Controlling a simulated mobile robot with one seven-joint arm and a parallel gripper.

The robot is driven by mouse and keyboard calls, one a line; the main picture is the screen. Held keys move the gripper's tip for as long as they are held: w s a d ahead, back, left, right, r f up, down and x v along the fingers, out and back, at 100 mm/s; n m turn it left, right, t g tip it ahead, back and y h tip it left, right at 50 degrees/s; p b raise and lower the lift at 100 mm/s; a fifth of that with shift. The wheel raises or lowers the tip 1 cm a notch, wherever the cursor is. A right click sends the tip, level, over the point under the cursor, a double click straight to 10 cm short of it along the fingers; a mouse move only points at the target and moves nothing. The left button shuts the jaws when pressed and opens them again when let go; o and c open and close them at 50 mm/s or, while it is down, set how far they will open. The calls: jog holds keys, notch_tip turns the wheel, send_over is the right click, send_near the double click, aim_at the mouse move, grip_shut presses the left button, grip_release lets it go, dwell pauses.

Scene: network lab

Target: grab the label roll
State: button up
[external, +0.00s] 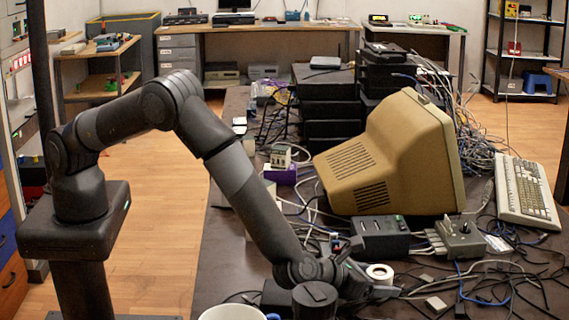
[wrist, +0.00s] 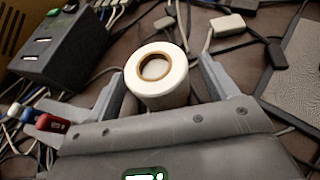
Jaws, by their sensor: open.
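The label roll (external: 380,273) is a white roll with a brown core, standing on the dark table. In the wrist view the label roll (wrist: 158,86) sits upright between the two fingers of my gripper (wrist: 160,88). The fingers are open, one on each side of it, with a gap showing at least on the left. The lower part of the roll is hidden by the gripper body. In the external view my gripper (external: 372,284) is low over the table at the roll, and its fingers are partly hidden.
A black box with slots (external: 381,237) stands just behind the roll. A beige CRT monitor (external: 390,160) is farther back. Cables and small adapters (wrist: 228,24) lie around the roll. A white mug (external: 232,313) is at the front edge, and a keyboard (external: 527,193) is at right.

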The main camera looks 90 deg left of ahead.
jog(key=shift+w+a, duration=0.1)
jog(key=shift+w, duration=0.1)
jog(key=c, duration=1.1)
jog(key=shift+c, duration=0.2)
